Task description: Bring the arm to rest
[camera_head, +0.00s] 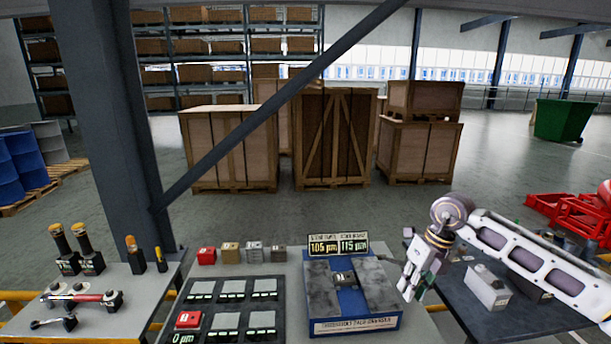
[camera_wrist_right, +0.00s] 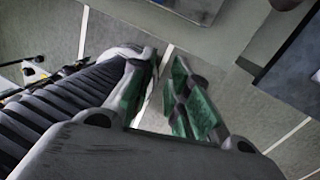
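My right gripper (camera_head: 413,284) hangs beside the right edge of the blue measuring stand (camera_head: 350,322), with its fingers pointing down. The right wrist view shows its two green-padded fingers (camera_wrist_right: 165,68) apart, with only floor visible between them. The gripper is open and empty. My right arm comes in from the right side of the head view. My left gripper is not in view.
The blue stand carries a small dark block (camera_head: 344,279) under a display (camera_head: 338,245). A panel with several dark pads and a red block (camera_head: 188,320) is left of it. Tools lie on the left table (camera_head: 100,325). A grey box (camera_head: 486,287) stands on the right table.

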